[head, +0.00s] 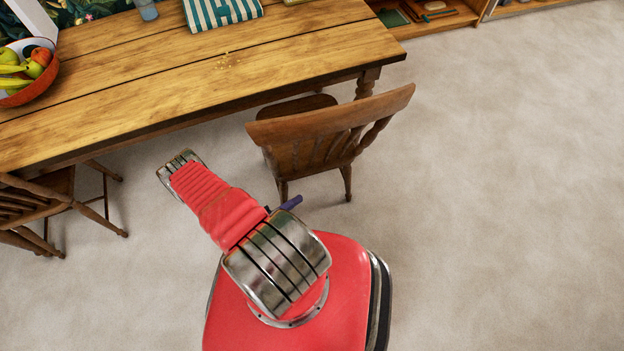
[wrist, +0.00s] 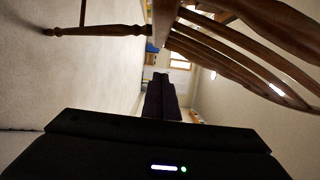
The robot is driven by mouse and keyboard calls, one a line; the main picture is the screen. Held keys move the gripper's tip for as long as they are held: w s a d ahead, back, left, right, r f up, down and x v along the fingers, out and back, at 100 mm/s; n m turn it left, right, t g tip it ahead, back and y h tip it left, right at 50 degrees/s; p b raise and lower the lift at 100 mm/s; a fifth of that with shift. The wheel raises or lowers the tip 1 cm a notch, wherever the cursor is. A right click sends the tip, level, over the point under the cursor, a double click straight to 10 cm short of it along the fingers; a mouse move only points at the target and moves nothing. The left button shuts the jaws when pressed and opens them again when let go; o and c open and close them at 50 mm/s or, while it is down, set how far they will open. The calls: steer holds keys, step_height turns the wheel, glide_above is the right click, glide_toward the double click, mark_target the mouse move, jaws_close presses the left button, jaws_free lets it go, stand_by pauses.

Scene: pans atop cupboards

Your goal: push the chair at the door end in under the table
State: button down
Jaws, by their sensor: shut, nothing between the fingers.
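A brown wooden chair (head: 305,130) stands at the right end of the table's near long side, turned at an angle with its back towards me. Its seat shows in front of the table edge; how far it reaches under is hard to tell. The wooden table (head: 300,50) spans the upper left. My gripper (head: 292,202) shows as a short purple piece beside my red arm, just short of the chair's near legs. In the wrist view my dark fingers (wrist: 161,85) are together and empty. Chair slats (wrist: 235,62) and a leg (wrist: 95,30) appear sideways there, apparently apart from the fingers.
Another wooden chair (head: 40,210) stands at the left by the table. A fruit bowl (head: 40,85), a striped cloth (head: 220,12) and a blue cup (head: 147,10) are on the table. A low shelf (head: 440,22) runs along the back. The carpet (head: 500,200) to the right is clear.

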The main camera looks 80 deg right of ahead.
steer(key=s+d, duration=0.4)
steer(key=d, duration=0.6)
steer(key=shift+s+d, duration=0.35)
steer(key=shift+s, duration=0.05)
stand_by(0.6)
steer(key=shift+w, duration=0.1)
